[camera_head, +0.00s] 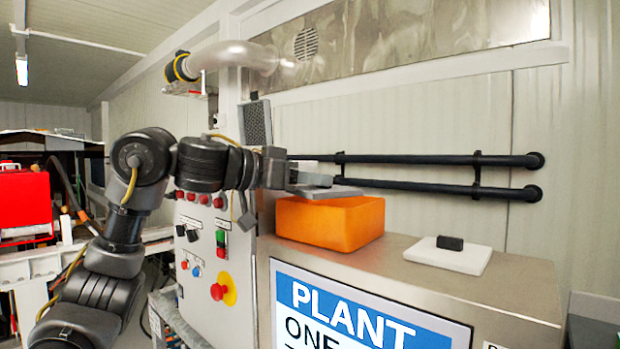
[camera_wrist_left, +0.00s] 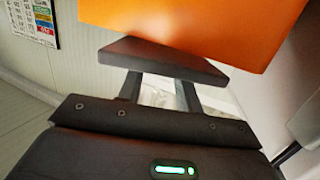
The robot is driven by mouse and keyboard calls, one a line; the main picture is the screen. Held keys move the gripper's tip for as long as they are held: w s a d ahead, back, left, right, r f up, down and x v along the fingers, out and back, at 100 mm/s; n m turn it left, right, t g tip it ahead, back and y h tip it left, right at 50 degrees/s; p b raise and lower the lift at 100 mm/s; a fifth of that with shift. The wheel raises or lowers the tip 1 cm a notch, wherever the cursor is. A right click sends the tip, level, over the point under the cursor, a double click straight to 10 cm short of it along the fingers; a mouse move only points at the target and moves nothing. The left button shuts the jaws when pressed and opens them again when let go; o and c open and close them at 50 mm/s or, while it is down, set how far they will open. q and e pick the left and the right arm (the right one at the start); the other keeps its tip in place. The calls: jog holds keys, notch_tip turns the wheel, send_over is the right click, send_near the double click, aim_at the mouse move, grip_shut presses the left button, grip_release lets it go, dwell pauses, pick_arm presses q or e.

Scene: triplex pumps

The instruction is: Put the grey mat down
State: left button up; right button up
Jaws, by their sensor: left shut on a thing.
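The grey mat (camera_head: 340,191) is a thin flat slab over the top of the orange block (camera_head: 335,222), which stands on the steel cabinet. My left gripper (camera_head: 318,184) comes in from the left and is shut on the mat. In the left wrist view the mat (camera_wrist_left: 160,58) lies across the tips of both fingers, and the orange block (camera_wrist_left: 200,25) is close beside it. I cannot tell whether the mat touches the block. My right gripper is not in view.
A white board (camera_head: 447,259) with a small black block (camera_head: 450,242) on it lies on the steel cabinet top (camera_head: 400,272) to the right. Black pipes (camera_head: 430,160) run along the wall behind. A control panel (camera_head: 205,255) with buttons is below my left forearm.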

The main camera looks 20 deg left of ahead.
pick_arm(q)
jog(key=shift+f, duration=0.3)
jog(key=o, duration=1)
jog(key=shift+r, duration=0.1)
jog(key=shift+c, duration=0.2)
jog(key=shift+r, duration=0.3)
jog(key=shift+r+p, duration=0.5)
jog(key=shift+p, duration=0.1)
jog(key=b+v, duration=0.4)
jog(key=v, duration=0.8)
jog(key=shift+f, duration=0.3)
